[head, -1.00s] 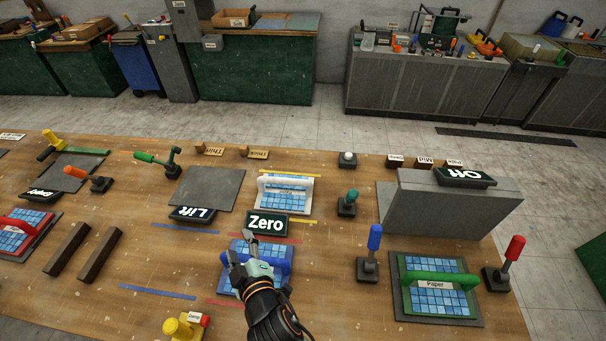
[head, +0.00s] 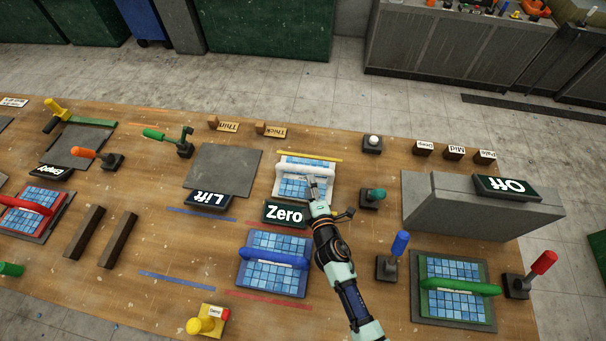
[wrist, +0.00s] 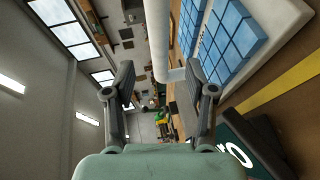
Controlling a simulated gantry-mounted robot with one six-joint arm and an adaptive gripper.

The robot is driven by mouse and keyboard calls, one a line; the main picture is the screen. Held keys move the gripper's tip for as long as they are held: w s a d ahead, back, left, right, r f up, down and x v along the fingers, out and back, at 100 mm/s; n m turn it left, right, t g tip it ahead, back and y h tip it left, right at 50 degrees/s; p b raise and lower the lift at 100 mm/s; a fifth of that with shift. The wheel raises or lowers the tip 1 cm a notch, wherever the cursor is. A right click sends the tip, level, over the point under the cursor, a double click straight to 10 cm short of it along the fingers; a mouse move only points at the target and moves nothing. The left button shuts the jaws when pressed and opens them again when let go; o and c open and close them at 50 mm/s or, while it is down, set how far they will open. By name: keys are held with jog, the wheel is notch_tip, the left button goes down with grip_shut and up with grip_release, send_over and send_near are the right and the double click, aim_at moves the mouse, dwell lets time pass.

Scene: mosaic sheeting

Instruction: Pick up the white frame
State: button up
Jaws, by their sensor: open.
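The white frame (head: 277,186) holds blue mosaic tiles and lies at the middle back of the bench, behind the Zero sign (head: 285,214). My gripper (head: 313,184) reaches over its front right part in the head view. In the wrist view my gripper (wrist: 160,82) has its two fingers spread with nothing between them. The frame's white bar handle (wrist: 158,38) lies just past the fingertips, roughly in line with the gap. The white frame's rim and tiles also show at upper right in the wrist view (wrist: 289,38). I cannot tell whether a finger touches the handle.
A blue-handled tile frame (head: 274,258) lies in front, and a green-handled one (head: 452,289) at right. A grey plate (head: 222,171) with a Lift sign (head: 209,201) lies left.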

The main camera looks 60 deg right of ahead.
aim_at(307, 172)
jog(key=b+x, duration=0.1)
jog(key=x, duration=0.6)
jog(key=shift+d+b, duration=0.3)
jog(key=shift+d, duration=0.05)
grip_shut()
